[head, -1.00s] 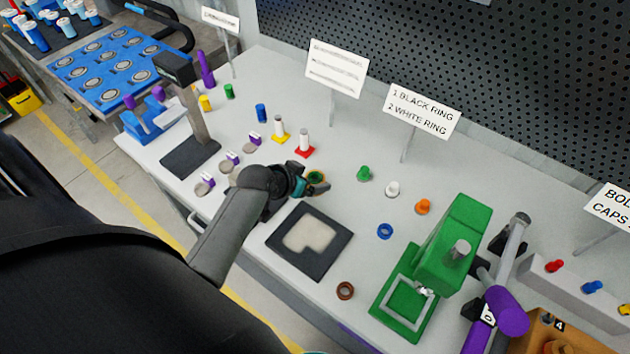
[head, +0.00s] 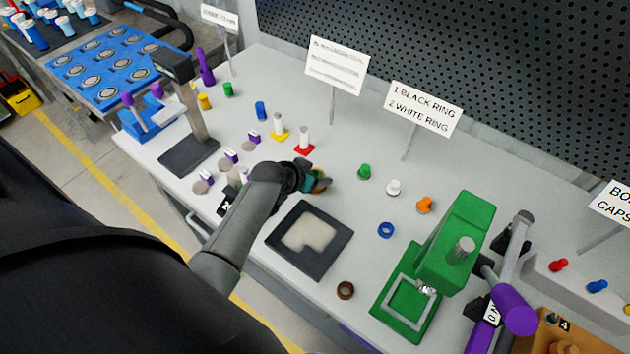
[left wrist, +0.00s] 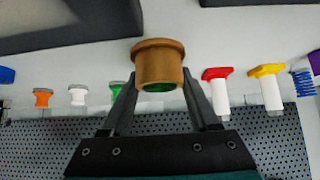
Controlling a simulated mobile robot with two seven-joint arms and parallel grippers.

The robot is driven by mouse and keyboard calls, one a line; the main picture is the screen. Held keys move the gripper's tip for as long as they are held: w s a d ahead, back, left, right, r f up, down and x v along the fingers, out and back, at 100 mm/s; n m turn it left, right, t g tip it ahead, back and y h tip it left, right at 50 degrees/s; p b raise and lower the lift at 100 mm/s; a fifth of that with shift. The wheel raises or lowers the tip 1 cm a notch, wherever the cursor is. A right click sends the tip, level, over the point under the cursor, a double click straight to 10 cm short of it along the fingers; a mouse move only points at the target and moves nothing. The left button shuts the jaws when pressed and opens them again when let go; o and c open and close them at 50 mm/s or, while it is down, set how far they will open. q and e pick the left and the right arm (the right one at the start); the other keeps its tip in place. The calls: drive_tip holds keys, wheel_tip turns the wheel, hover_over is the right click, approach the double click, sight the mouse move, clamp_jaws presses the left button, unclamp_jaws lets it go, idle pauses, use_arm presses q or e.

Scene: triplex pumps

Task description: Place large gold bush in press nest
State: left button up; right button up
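The large gold bush (left wrist: 158,62) is a short flanged cylinder with a green inside, between the two fingers of my left gripper (left wrist: 158,82). Both fingertips appear to press on its sides. In the head view my left gripper (head: 312,180) holds the bush (head: 321,182) over the table, behind the dark pad; the hand partly hides it. The green press (head: 455,245) stands at the right, with its square-framed nest (head: 408,303) at its foot. The nest looks empty and is well to the right of my left gripper. My right gripper is out of view.
The dark pad (head: 333,263) with a pale inset lies in front of my left gripper. A brown ring (head: 345,290), a blue ring (head: 386,230) and orange (head: 424,205), white (head: 393,188) and green (head: 364,172) pieces stand between gripper and press. A purple-handled lever (head: 515,310) is beside the press.

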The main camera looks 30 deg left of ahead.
use_arm(q)
clamp_jaws()
drive_tip(key=shift+r, duration=0.15)
idle(0.4)
wheel_tip(320, 180, up, 20)
drive_tip(key=p, duration=0.4)
